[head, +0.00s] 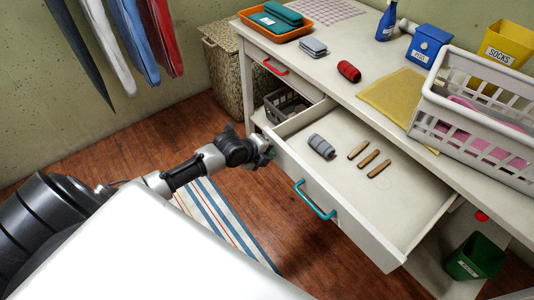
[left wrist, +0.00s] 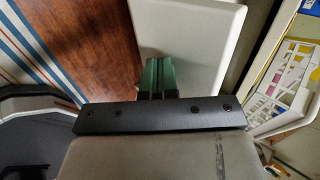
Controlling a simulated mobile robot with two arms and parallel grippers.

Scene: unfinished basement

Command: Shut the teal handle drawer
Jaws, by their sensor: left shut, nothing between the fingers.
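The drawer with the teal handle (head: 315,199) stands pulled far out of the white bench. Its pale front panel (head: 290,178) faces me. Inside lie a grey rolled item (head: 321,146) and several brown wooden pieces (head: 366,158). My left gripper (head: 267,156) is at the left end of the drawer front, left of the handle and apart from it. In the left wrist view its green fingers (left wrist: 157,76) are shut with nothing between them, in front of a pale panel (left wrist: 205,35). Whether they touch it I cannot tell. My right gripper is out of view.
The bench top (head: 330,85) holds an orange tray (head: 275,27), a red roll (head: 348,71), a yellow cloth (head: 394,95) and a white basket (head: 475,120). A red-handled drawer (head: 275,67) is at left. A green bin (head: 474,257) stands below right. A striped rug (head: 222,220) lies on the floor.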

